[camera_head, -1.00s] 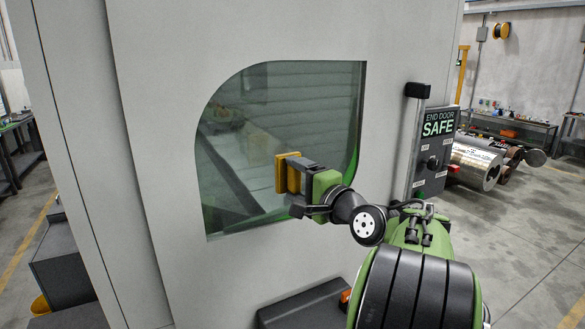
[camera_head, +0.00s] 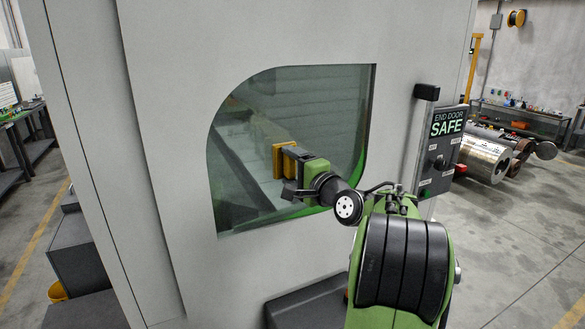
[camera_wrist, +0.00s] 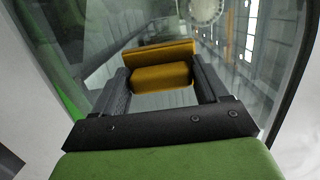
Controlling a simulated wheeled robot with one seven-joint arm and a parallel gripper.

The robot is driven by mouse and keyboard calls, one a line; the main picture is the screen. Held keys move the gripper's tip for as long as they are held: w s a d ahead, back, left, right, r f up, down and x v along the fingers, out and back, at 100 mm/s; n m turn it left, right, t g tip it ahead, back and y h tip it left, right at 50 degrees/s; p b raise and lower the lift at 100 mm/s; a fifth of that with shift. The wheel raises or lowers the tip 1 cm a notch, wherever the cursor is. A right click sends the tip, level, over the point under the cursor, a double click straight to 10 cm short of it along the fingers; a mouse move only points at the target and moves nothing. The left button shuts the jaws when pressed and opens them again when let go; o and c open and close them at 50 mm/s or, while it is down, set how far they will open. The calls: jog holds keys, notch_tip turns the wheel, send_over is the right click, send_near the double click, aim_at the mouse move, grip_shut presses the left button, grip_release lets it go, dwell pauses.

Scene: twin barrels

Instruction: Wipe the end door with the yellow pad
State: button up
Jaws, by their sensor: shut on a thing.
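The end door (camera_head: 165,130) is a pale grey panel with a dark glass window (camera_head: 335,120) that has rounded corners. My gripper (camera_head: 293,162) is in front of the middle of this window. It is shut on the yellow pad (camera_head: 286,160), which faces the glass. In the wrist view the yellow pad (camera_wrist: 162,78) sits between the two dark fingers of my gripper (camera_wrist: 160,85). A second yellow shape beyond the pad looks like its reflection in the glass. I cannot tell whether the pad touches the glass.
A control box (camera_head: 440,150) reading "END DOOR SAFE" stands right of the window, close to my arm. A dark block (camera_head: 305,305) is low in front of the door. Metal rollers (camera_head: 483,160) lie at the right. A table (camera_head: 35,145) is at the far left.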

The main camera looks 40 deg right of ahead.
jog(key=shift+w+d+p, duration=0.15)
jog(key=shift+w+p, duration=0.15)
jog(key=shift+w, duration=0.2)
jog(key=shift+w+d+p, duration=0.15)
jog(key=shift+w+p, duration=0.15)
jog(key=shift+w, duration=0.2)
dwell(1.5)
